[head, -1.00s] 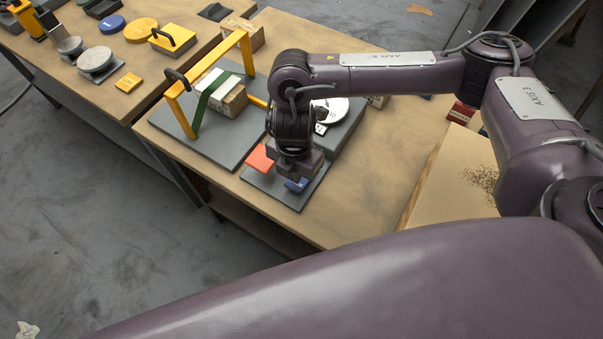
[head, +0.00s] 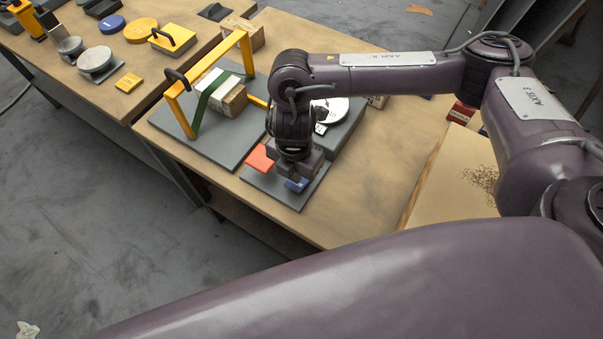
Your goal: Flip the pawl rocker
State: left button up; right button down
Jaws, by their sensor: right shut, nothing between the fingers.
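The pawl rocker sits on a grey base plate (head: 290,199) near the table's front edge in the head view. The middle of the rocker is hidden under my right gripper. My left gripper is not in view.
A yellow frame (head: 181,113) with a green bracket (head: 202,101) and a wooden block (head: 231,103) stands left of the rocker. A white dial (head: 334,111) on a grey block is behind. A speckled board (head: 455,175) lies right. Bare tabletop (head: 372,175) lies between.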

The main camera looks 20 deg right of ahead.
jog(key=shift+f+b, duration=0.8)
jog(key=shift+f, duration=0.35)
dwell(0.4)
notch_tip(320, 180, up, 7)
jog(key=p, duration=0.7)
jog(key=shift+r, duration=0.1)
dwell(0.5)
